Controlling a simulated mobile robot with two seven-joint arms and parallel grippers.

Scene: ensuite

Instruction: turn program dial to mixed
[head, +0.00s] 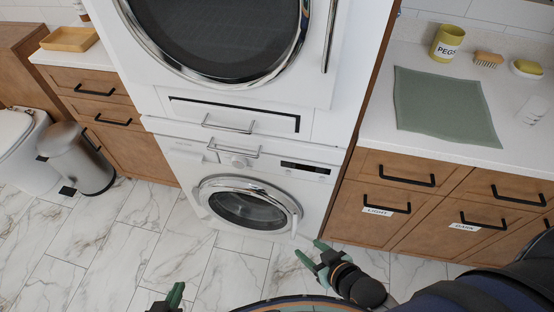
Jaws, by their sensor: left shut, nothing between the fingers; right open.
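The program dial (239,162) is a small round silver knob on the control panel of the lower white washing machine (183,160). A dark display strip (301,167) sits to its right. The dial's marks are too small to read, so its setting cannot be told. A bar handle above partly overlaps the dial's upper edge. My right gripper (311,252) is open and empty, low in front of the machine and right of its round door. My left gripper (175,293) is shut and empty at the bottom edge, mostly out of frame, well below the dial.
A second appliance with a large round door (220,35) is stacked above. Wooden cabinets labelled LIGHT (380,211) and DARK (465,227) stand right, under a counter with a green cloth (440,105). A grey bin (78,155) stands left. The marble floor (180,245) before the machine is clear.

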